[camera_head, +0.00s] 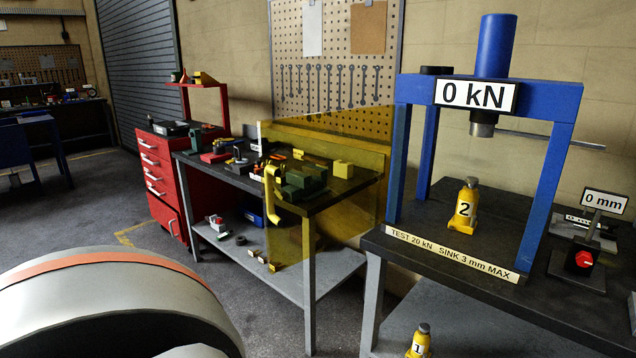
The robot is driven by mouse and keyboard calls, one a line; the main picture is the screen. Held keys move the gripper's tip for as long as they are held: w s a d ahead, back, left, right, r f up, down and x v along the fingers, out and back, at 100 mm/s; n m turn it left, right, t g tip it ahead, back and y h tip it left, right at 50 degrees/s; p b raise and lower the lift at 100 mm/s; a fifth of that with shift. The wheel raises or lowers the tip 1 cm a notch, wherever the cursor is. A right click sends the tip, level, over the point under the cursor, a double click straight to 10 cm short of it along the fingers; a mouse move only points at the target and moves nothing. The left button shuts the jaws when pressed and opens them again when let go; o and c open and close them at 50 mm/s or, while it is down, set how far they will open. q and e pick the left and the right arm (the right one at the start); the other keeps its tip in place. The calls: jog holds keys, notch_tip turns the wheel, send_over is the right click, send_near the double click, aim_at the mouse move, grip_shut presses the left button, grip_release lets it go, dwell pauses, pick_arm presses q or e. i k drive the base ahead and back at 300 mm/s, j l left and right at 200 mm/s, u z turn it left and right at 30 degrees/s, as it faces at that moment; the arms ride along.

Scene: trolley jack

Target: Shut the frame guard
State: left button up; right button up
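The frame guard (352,222) is a see-through yellow panel. It stands swung out to the left of the blue press frame (412,160), so the front of the frame is open. The guard's yellow handle (271,194) is near its far left edge. Inside the frame, a yellow bottle jack marked 2 (466,206) stands upright on the dark press table, below the blue cylinder (495,48). The force sign (476,95) reads 0 kN. Neither of my grippers shows in this view.
A workbench (348,187) with tools stands behind the guard, beside a red drawer cabinet (158,185). A 0 mm display (604,201) and a red-knobbed box (581,262) sit right of the frame. A jack marked 1 (420,342) is below the press table.

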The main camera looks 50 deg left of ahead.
aim_at(269, 170)
jog(key=k+j, duration=0.15)
jog(key=j, duration=0.2)
jog(key=k+j+z, duration=0.15)
jog(key=j, duration=0.25)
jog(key=k+j, duration=0.1)
jog(key=j, duration=0.25)
jog(key=k+j+z, duration=0.15)
jog(key=j, duration=0.2)
jog(key=k+j, duration=0.15)
jog(key=j, duration=0.2)
jog(key=j+z, duration=0.1)
jog(key=j, duration=0.4)
jog(key=k+j+z, duration=0.1)
jog(key=j, duration=0.35)
jog(key=i+j, duration=0.1)
jog(key=j, duration=0.7)
jog(key=i+j+z, duration=0.15)
jog(key=j, duration=0.65)
